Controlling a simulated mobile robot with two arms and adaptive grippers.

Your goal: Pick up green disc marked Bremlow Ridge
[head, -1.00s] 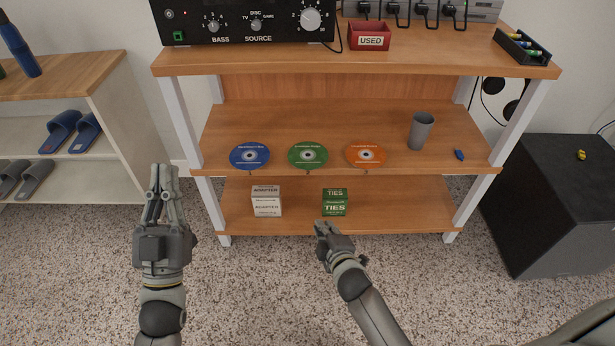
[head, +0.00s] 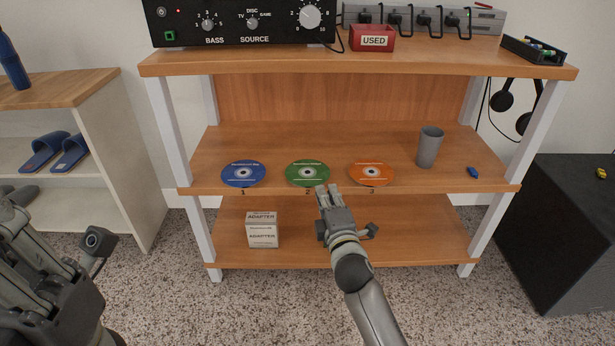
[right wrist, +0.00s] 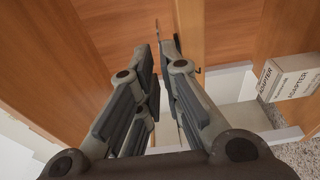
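The green disc (head: 307,173) lies flat near the front edge of the middle shelf (head: 290,140), above the number 2. It sits between a blue disc (head: 243,173) and an orange disc (head: 371,173). Its printed name is too small to read. My right gripper (head: 328,190) is just in front of the shelf edge, by the green disc's lower right side.
A grey cup (head: 430,147) and small blue item (head: 473,172) stand to the right on the middle shelf. A white adapter box (head: 262,231) is on the lower shelf. A red USED bin (head: 371,39) is on top. A black cabinet (head: 580,230) stands right.

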